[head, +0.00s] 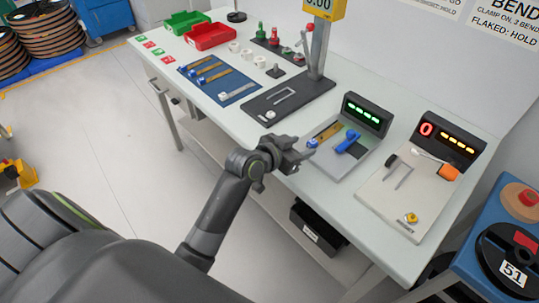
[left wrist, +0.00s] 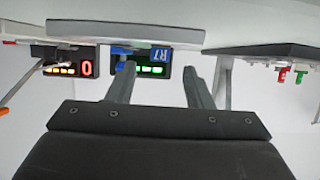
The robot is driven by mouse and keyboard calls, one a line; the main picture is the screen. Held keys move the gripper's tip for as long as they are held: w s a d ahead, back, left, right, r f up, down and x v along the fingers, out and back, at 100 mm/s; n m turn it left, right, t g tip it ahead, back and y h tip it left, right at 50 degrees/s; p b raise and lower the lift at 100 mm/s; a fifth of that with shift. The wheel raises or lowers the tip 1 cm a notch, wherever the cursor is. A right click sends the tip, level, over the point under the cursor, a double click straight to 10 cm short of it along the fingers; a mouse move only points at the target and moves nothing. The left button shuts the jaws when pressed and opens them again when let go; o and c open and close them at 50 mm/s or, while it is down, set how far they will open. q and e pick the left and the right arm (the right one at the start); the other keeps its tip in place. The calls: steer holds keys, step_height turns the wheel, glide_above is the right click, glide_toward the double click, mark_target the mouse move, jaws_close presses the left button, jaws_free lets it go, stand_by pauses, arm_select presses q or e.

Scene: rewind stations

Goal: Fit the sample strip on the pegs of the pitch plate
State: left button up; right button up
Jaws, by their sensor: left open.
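A tan strip with a blue end (head: 326,132) lies on the left part of a grey plate (head: 333,168) in front of a green-lit display. This appears to be the sample strip on the pitch plate; I cannot tell whether it is seated on pegs. A blue lever-like part (head: 348,141) is beside it. My left gripper (head: 303,152) is open and empty, just left of the plate by the table's front edge. The left wrist view, upside down, shows its fingers (left wrist: 163,85) apart and a blue R7 tag (left wrist: 150,52) beyond. My right gripper is out of view.
A blue mat (head: 238,97) with several strips lies farther left, beside a dark plate (head: 262,117) with a post. A pale station (head: 392,205) with a red 0 stands at right. Red (head: 210,37) and green bins stand at the back.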

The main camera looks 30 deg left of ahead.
arm_select(q)
steer(key=v, duration=1.3)
steer(key=shift+s, duration=0.1)
steer(key=w+a+f+n+g+y, duration=0.1)
steer(key=a+f+n+y, duration=0.15)
steer(key=f, duration=0.55)
steer(key=w+a+f+n+g+y, duration=0.1)
steer(key=a+f, duration=0.2)
steer(key=f, duration=0.5)
steer(key=s+a+f+g, duration=0.1)
steer(key=s+f, duration=0.2)
steer(key=f, duration=0.3)
steer(key=s+a+f+n+g+y, duration=0.1)
steer(key=s+a+f, duration=0.1)
steer(key=f, duration=0.4)
steer(key=s+a+f+g, duration=0.1)
steer(key=s+f, duration=0.2)
steer(key=f, duration=0.3)
steer(key=s+f+g, duration=0.2)
steer(key=s+f, duration=0.5)
steer(key=s, duration=0.3)
steer(key=s+d+f+g, duration=0.1)
steer(key=s+f+g, duration=0.1)
steer(key=s+f, duration=0.4)
steer(key=s+f+g+y, duration=0.1)
steer(key=s+f, duration=0.6)
steer(key=s, duration=0.8)
steer(key=shift+d+f+g, duration=0.35)
steer(key=shift+g, duration=0.45)
